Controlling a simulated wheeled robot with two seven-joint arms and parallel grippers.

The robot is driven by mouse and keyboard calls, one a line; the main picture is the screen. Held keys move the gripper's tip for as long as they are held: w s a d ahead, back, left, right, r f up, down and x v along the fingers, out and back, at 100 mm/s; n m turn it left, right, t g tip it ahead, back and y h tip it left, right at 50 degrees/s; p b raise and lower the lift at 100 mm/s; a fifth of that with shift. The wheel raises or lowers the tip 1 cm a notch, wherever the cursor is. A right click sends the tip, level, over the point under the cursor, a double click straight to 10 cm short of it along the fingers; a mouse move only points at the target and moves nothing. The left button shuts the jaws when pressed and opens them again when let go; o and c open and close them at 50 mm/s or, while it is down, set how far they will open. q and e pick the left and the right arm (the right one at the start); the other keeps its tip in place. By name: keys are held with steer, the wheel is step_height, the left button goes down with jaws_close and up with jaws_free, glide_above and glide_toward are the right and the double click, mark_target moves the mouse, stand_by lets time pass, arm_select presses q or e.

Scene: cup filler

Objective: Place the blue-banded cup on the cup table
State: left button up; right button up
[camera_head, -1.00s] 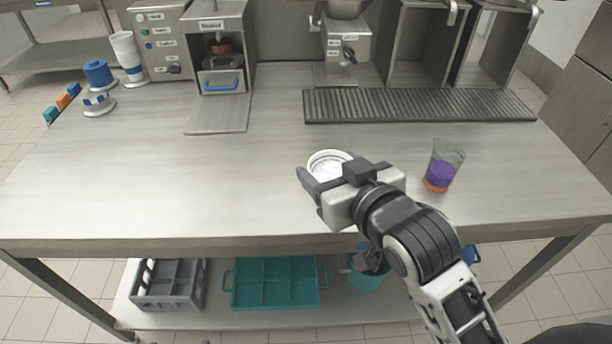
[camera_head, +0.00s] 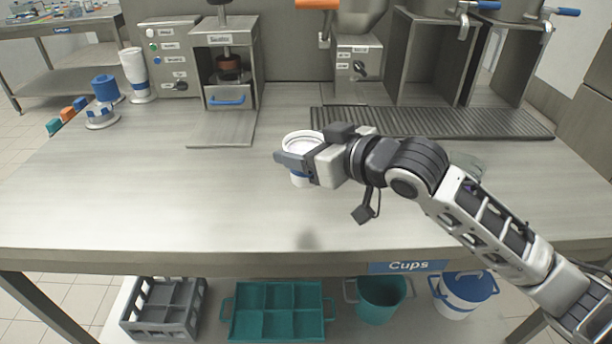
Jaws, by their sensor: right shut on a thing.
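The blue-banded cup (camera_head: 299,179) is white with a blue band near its lower part. My right gripper (camera_head: 297,163) is shut around it, and its fingers and palm hide part of the cup's side. The cup is upright and seems to be held above the steel table (camera_head: 150,195); a soft shadow falls on the top in front of it. A label on the table's front edge reads "Cups" (camera_head: 408,267). My left gripper is not in view.
A clear glass (camera_head: 467,160) is mostly hidden behind my right arm. A drip grate (camera_head: 430,122), a sealer-like machine (camera_head: 228,75) and a stack of white cups (camera_head: 135,72) stand at the back. The table's left and front middle are clear. Crates (camera_head: 277,311) and buckets (camera_head: 380,299) are below.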

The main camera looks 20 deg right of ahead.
steer(key=w+f, duration=0.1)
steer(key=f, duration=0.1)
steer(key=w+d+f, duration=0.1)
steer(key=f, duration=0.2)
steer(key=w+f, duration=0.2)
steer(key=f, duration=0.1)
steer(key=shift+d+f+b, duration=0.15)
steer(key=shift+b, duration=0.2)
steer(key=shift+f, duration=0.15)
steer(key=o, duration=1.1)
steer(key=shift+f, duration=0.15)
steer(key=shift+o, duration=0.2)
